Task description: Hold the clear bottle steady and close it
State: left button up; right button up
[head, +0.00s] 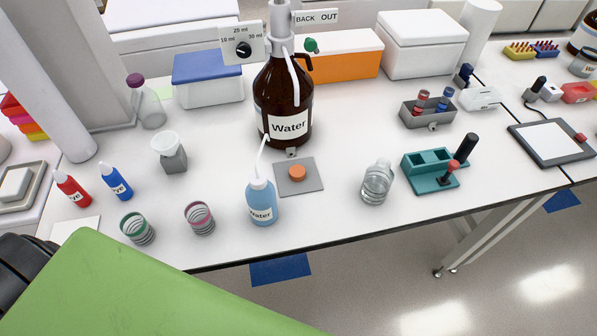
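A clear bottle (377,183) without a cap stands upright near the front edge of the white table, right of centre. A small round orange cap (297,173) lies on a square grey pad (315,186) to the left of it. Another clear bottle (148,105) with a purple cap stands at the back left. Neither of my grippers shows in the head view, and nothing holds the clear bottle.
A blue-tinted wash bottle (262,203) stands in front of the pad, and a large brown Water bottle (283,100) stands behind it. A teal rack (430,182) is close right of the clear bottle. A large green surface (150,295) fills the lower left.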

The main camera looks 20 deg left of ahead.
aim_at(379, 177)
jog(key=l+u, duration=0.2)
jog(key=l, duration=0.45)
jog(key=l+u, duration=0.25)
jog(key=l, duration=0.35)
jog(key=k+l+u, duration=0.2)
jog(key=l, duration=0.4)
